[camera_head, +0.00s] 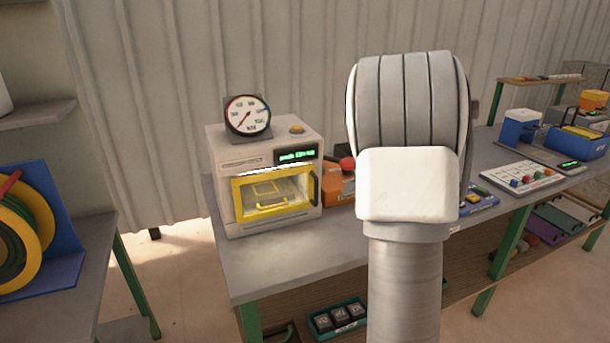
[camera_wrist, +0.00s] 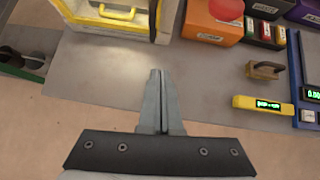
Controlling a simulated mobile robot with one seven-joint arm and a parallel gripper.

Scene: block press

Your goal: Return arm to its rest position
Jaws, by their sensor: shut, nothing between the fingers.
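My gripper (camera_wrist: 159,78) shows in the wrist view with its two fingers together and nothing between them. It is over the grey workbench top (camera_wrist: 100,75), near the bench's front edge. In the head view my arm stands upright right of centre and hides part of the bench; the gripper itself does not show there. The press machine (camera_head: 225,150), a beige box with a yellow-framed door (camera_head: 270,194), stands on the left end of the bench. Its door looks shut.
A round gauge (camera_head: 247,115) sits on the machine. An orange box (camera_head: 338,188) with a red button stands beside it. A yellow device with a green display (camera_wrist: 263,105) lies to the right in the wrist view. A bench with yellow reels (camera_head: 20,235) stands left.

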